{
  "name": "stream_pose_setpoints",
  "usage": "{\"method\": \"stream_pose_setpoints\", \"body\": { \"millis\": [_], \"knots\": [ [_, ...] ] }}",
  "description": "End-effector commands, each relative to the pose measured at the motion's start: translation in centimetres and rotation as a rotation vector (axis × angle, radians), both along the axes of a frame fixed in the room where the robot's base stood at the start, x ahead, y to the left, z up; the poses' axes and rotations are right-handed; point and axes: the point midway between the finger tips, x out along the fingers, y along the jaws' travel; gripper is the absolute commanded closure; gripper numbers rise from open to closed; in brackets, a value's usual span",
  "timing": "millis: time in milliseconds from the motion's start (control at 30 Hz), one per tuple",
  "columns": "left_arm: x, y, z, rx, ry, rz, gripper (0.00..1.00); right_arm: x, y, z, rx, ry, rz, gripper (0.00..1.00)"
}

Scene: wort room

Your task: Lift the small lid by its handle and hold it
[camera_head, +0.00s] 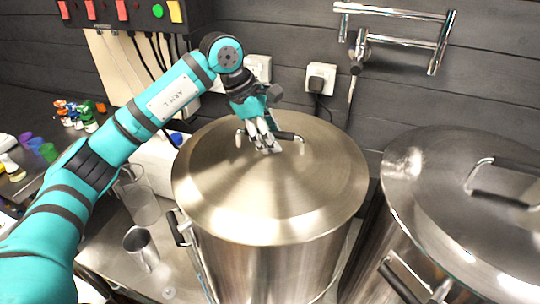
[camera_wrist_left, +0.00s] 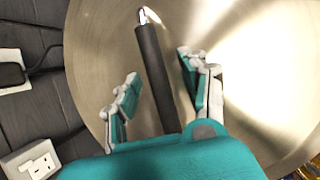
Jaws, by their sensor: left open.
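The small lid (camera_head: 270,205) is a round steel disc lying on the pot in the middle of the head view. Its handle (camera_head: 288,136) is a bar with a dark grip near the lid's centre; in the left wrist view the handle (camera_wrist_left: 152,65) runs between the two fingers. My left gripper (camera_head: 268,147) is open over the handle, with one finger on each side of it. In the left wrist view the left gripper (camera_wrist_left: 158,75) shows gaps between both fingers and the bar. The fingers hide part of the handle in the head view. My right gripper is not in view.
A larger lidded pot (camera_head: 470,200) stands close on the right. A steel cup (camera_head: 141,248) and a clear jug (camera_head: 140,200) stand on the bench left of the small pot. Wall sockets (camera_head: 320,78) and a pipe rack (camera_head: 395,28) are behind.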

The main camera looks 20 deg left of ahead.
Motion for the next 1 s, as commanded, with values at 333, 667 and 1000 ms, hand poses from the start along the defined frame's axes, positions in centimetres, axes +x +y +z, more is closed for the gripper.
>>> {"method": "stream_pose_setpoints", "body": {
  "millis": [333, 667, 1000],
  "knots": [
    [0.0, 0.03, -0.09, 0.0, -0.001, 0.0, 0.55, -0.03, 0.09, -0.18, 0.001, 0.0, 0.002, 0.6],
    [0.01, 0.04, -0.45, 0.0, -0.001, 0.0, 0.55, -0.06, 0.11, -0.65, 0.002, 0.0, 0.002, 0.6],
    [0.01, 0.04, -0.44, 0.0, -0.001, 0.0, 0.62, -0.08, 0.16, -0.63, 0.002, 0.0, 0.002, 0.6]
  ]
}}
